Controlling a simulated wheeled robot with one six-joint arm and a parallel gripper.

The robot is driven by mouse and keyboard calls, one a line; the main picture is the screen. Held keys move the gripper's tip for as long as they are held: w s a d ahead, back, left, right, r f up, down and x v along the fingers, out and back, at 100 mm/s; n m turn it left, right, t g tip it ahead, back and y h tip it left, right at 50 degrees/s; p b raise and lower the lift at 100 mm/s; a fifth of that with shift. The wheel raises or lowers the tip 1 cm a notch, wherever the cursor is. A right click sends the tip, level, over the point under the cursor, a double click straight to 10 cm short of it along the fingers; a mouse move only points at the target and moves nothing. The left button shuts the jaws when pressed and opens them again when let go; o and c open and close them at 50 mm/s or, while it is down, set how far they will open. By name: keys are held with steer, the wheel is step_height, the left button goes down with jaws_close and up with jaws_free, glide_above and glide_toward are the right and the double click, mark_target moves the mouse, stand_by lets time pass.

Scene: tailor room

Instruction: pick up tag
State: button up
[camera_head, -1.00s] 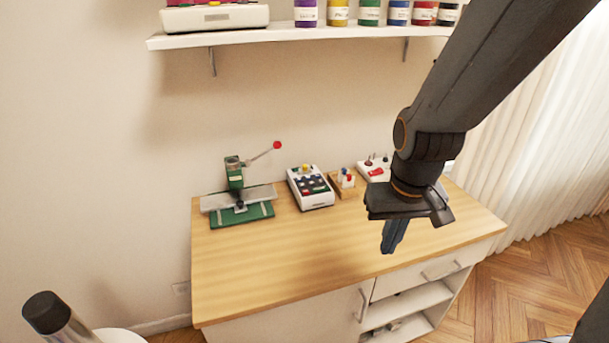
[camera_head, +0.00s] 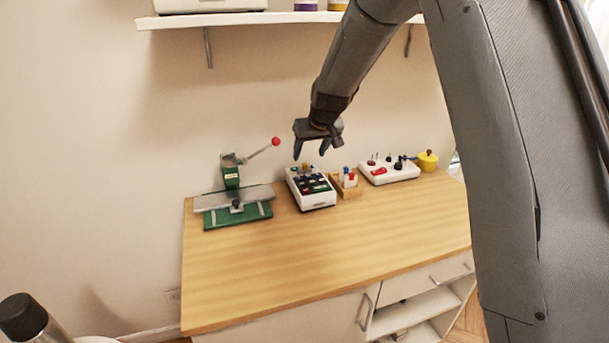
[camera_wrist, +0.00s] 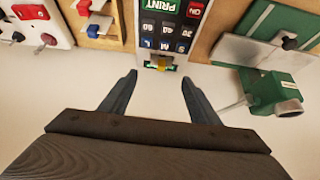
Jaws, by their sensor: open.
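I cannot make out a tag for certain. A white label printer (camera_head: 311,187) with dark keys stands on the table, and its keys and green PRINT panel show in the wrist view (camera_wrist: 160,28). A small yellow piece (camera_wrist: 160,63) sits at the printer's wall-side end; it may be a tag or a knob. It also shows in the head view (camera_head: 305,167). My gripper (camera_head: 311,150) is open and empty above that end of the printer. In the wrist view, the yellow piece lies just beyond and between the fingertips (camera_wrist: 160,80).
A green press (camera_head: 232,178) with a red-knobbed lever stands left of the printer. A small wooden rack (camera_head: 346,190), a white control box (camera_head: 390,174) and a yellow pot (camera_head: 428,160) stand to its right. A shelf (camera_head: 250,18) hangs above. The table front (camera_head: 300,250) is clear.

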mark_target(305, 164)
steer(key=shift+s+p+x, duration=0.2)
steer(key=shift+p+x, duration=0.95)
steer(key=shift+x, duration=2.45)
steer(key=shift+f, duration=0.15)
steer(key=c, duration=1.2)
